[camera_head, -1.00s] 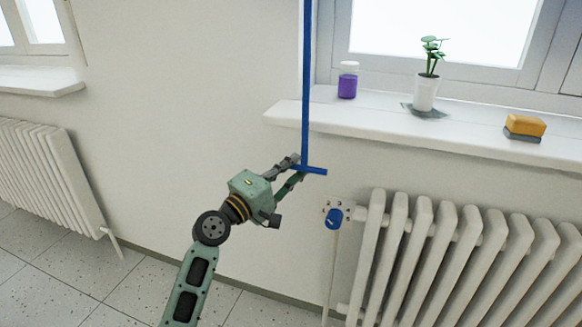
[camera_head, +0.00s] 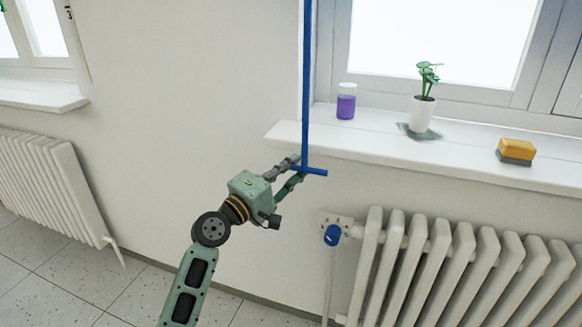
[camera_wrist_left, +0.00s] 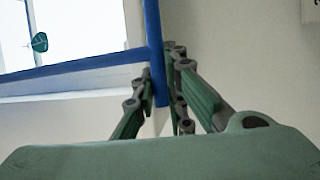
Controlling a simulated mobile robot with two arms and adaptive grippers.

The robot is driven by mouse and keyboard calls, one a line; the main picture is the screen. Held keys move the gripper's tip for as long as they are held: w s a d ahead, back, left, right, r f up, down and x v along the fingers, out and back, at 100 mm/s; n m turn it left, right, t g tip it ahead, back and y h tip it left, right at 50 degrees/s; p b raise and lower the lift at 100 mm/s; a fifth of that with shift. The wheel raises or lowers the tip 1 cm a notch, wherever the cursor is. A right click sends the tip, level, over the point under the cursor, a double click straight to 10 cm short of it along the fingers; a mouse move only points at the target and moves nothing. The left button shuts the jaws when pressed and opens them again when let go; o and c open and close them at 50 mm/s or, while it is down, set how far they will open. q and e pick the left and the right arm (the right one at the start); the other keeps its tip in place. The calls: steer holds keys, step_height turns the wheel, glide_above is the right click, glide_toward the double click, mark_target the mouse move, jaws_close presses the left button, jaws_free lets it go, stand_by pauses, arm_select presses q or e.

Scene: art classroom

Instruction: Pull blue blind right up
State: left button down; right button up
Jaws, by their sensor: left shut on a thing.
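A long blue pull strap (camera_head: 306,80) hangs down in front of the wall at the window's left edge, with a short blue crossbar handle (camera_head: 316,172) at its lower end. The blind itself is out of view. My left gripper (camera_head: 298,170) is shut on the handle, at the strap's lower end, just below the windowsill's front edge. My right gripper is not in view.
The windowsill (camera_head: 350,146) holds a purple jar (camera_head: 346,103), a potted plant (camera_head: 422,113) and a yellow sponge (camera_head: 516,150). Below stand a white radiator (camera_head: 440,262) and its blue valve knob (camera_head: 333,235). Another radiator (camera_head: 50,185) is at left. The wall between is bare.

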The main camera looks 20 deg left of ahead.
arm_select(q)
steer(key=shift+r, duration=0.15)
steer(key=c, duration=1.8)
jaws_free()
steer(key=v, duration=1.2)
